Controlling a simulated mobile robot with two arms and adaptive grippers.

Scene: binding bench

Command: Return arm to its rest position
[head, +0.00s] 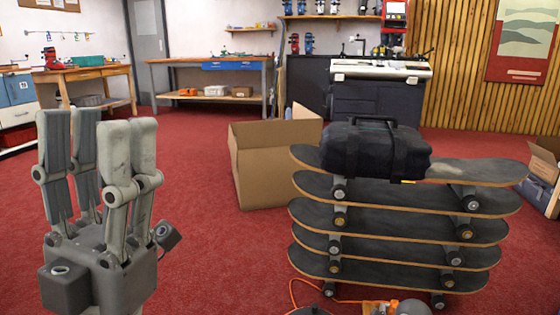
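My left gripper (98,122) stands at the left of the head view with its fingers pointing up. Its fingers are apart with a gap between them, and nothing shows in the gap. It is clear of the stacked boards and the cardboard box, with red floor around it. My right gripper and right arm are not in this view.
A stack of several skateboards (400,227) stands at the right, with a black bag (375,148) on top. An open cardboard box (262,168) is behind it to the left. An orange cable (293,292) lies at the bottom. Red floor (215,245) is clear between gripper and stack.

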